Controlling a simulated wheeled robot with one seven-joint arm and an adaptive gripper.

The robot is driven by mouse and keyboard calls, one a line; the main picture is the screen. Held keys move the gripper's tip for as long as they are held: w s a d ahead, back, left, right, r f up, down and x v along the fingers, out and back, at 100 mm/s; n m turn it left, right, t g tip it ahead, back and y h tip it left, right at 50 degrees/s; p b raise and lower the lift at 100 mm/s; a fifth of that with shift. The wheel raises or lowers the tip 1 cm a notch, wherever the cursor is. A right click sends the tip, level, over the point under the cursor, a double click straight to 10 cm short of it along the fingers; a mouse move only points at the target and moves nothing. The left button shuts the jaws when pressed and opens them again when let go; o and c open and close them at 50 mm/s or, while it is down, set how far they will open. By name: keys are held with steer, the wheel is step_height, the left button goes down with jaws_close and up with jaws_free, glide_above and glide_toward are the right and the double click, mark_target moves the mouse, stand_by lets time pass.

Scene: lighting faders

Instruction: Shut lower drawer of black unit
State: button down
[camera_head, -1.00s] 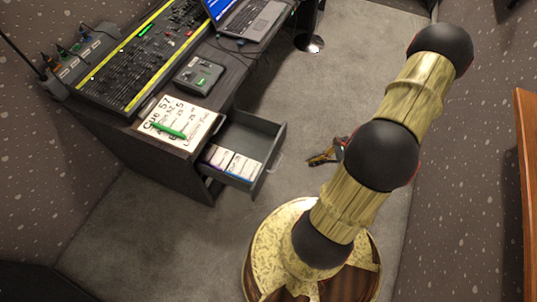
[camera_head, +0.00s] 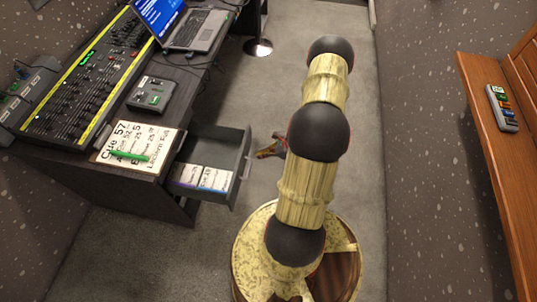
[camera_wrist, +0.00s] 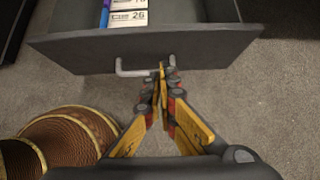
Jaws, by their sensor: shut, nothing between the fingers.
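The black unit (camera_head: 150,195) is a dark desk at the left of the head view. Its one visible open drawer (camera_head: 241,172) is pulled well out, and white labelled cards lie inside. In the wrist view the drawer front (camera_wrist: 215,50) spans the top, with a grey bar handle (camera_wrist: 122,68) on it. My gripper (camera_wrist: 164,72) is shut and empty, its fingertips at the right part of the handle; I cannot tell whether they touch. In the head view my gripper (camera_head: 268,150) is just right of the drawer front, partly hidden by my arm.
A wooden bench (camera_head: 490,130) with a remote (camera_head: 502,108) stands right.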

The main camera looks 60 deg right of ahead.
mark_target(243, 158)
steer(key=w, duration=0.1)
steer(key=w+a+f+b, duration=0.1)
steer(key=w, duration=0.1)
steer(key=w+a, duration=0.1)
steer(key=w, duration=0.1)
steer(key=shift+w+f+b, duration=0.1)
steer(key=shift+f+b, duration=0.15)
steer(key=shift+b, duration=0.05)
steer(key=shift+a, duration=0.1)
